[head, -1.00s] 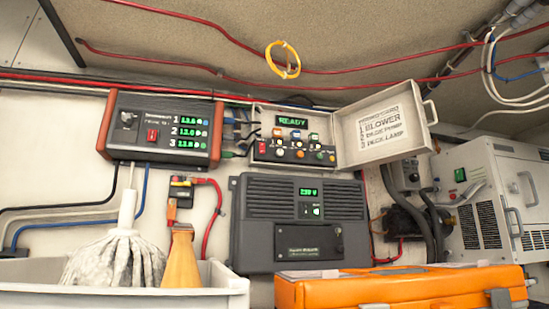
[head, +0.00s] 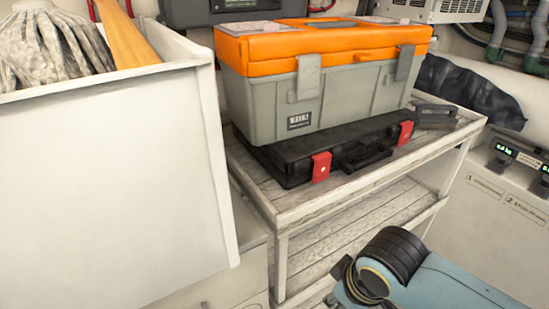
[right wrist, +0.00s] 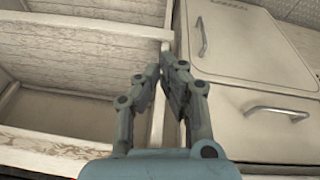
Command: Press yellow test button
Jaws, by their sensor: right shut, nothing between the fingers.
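The yellow test button does not show in either view now. The panel with the READY display and coloured buttons, seen in the earlier head frame, is out of the picture. My right gripper (right wrist: 163,80) shows in the right wrist view, shut and empty. Its fingertips point at an upright edge between an open shelf bay and a cream cabinet, touching nothing that I can make out. Only my right arm's link shows at the lower right of the head view. My left gripper is not in view.
An orange-lidded grey toolbox (head: 345,95) stands on a black case (head: 325,160) on a wooden shelf unit (head: 300,208). A white bin (head: 110,180) with a mop (head: 55,45) stands left. A cream cabinet (right wrist: 248,45) with handles is close right of the right gripper.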

